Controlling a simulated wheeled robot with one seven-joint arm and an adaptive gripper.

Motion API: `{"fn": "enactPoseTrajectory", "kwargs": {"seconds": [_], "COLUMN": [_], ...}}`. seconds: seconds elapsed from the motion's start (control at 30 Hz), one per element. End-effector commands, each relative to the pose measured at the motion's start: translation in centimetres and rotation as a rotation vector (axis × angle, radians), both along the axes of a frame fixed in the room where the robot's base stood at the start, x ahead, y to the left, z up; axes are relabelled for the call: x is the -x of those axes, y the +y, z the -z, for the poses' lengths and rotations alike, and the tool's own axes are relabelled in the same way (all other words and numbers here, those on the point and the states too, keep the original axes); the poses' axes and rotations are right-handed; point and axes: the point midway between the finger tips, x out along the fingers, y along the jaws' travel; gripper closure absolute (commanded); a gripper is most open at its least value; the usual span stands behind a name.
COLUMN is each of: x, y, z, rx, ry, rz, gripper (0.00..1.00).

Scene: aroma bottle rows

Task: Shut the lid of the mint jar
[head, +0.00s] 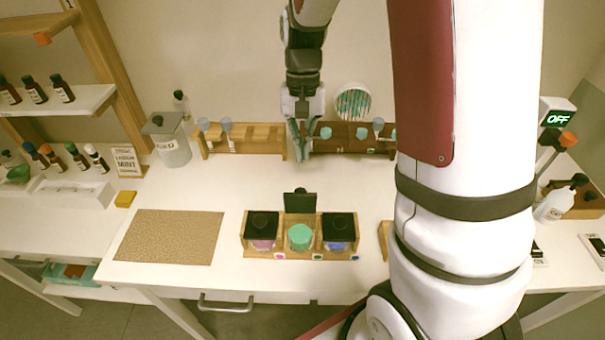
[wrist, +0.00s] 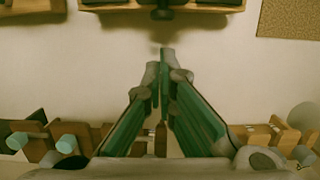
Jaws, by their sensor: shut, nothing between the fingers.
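The middle jar (head: 300,237) shows mint-green contents, and its black lid (head: 300,201) stands up open behind it. I take it for the mint jar. It sits in a wooden tray (head: 348,254) between a purple jar and a blue jar, both with black lids shut. My gripper (head: 301,148) is behind the tray, near the back racks, apart from the jars. In the wrist view my gripper (wrist: 163,62) has its fingers together and empty. The wooden tray (wrist: 215,4) shows cut off at the top edge there, with a dark lid edge (wrist: 162,14).
Wooden racks (head: 243,139) with small tools stand along the back. A tan mat (head: 172,237) lies at the left, near a yellow block (head: 125,199) and a small sign (head: 127,162) reading MINT. The white table between gripper and tray is clear. My arm hides part of the right side.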

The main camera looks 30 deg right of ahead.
Motion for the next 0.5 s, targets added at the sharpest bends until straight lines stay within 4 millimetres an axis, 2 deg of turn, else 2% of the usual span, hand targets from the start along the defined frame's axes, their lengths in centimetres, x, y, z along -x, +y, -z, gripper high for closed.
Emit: {"fn": "enactPoseTrajectory", "kwargs": {"seconds": [0.2,0.3,0.5], "x": [0.9,2.5,3.9], "y": [0.4,1.3,2.2], "z": [4.1,3.7,3.9], "rx": [0.0,0.0,-0.001], "ry": [0.006,0.001,0.001], "rz": [-0.001,-0.002,0.0], "gripper": [1.0,1.0,1.0]}}
